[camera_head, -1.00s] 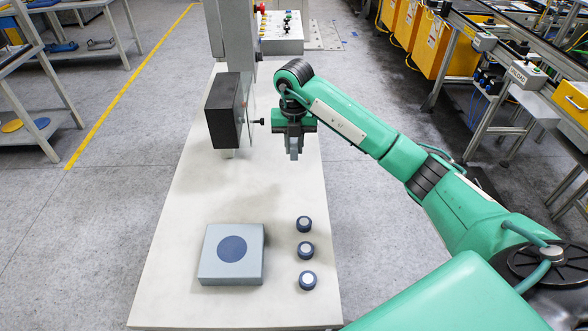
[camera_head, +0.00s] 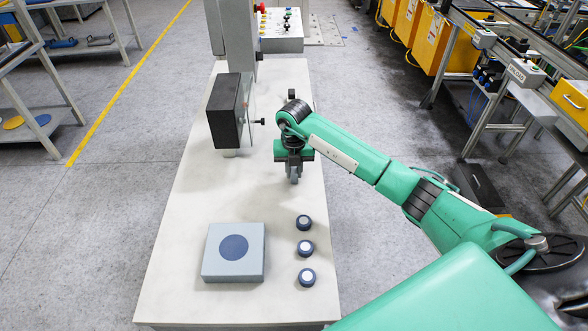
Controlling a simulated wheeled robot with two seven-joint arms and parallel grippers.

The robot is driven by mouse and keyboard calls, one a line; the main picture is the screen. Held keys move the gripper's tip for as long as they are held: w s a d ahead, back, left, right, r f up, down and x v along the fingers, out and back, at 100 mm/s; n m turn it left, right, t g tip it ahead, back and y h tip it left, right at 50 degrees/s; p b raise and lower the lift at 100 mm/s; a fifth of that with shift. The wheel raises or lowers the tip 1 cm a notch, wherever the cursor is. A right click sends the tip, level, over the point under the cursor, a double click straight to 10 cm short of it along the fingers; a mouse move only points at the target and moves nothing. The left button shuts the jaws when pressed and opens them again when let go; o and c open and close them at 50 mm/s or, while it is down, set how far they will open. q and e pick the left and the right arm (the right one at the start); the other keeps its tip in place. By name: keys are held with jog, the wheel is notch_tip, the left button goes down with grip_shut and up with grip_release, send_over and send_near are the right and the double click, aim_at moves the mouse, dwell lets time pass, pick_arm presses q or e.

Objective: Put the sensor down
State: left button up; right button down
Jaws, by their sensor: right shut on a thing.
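My right gripper (camera_head: 294,178) hangs pointing down over the white table, to the right of a dark box. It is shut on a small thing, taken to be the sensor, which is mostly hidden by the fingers. The gripper is clear of the things around it; its exact height above the table is hard to tell. My left gripper is not in view.
A grey-blue block (camera_head: 214,268) with a dark-blue disc (camera_head: 234,247) on top sits at the near left of the white table (camera_head: 180,290). The dark box (camera_head: 223,112) with a clear plate stands farther back. A small dark thing (camera_head: 291,96) lies behind my arm. The table's middle is clear.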

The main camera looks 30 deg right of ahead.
aim_at(294, 169)
jog(key=c, duration=1.3)
grip_release()
jog(key=shift+f, duration=0.1)
notch_tip(294, 169, up, 12)
jog(key=b, duration=0.3)
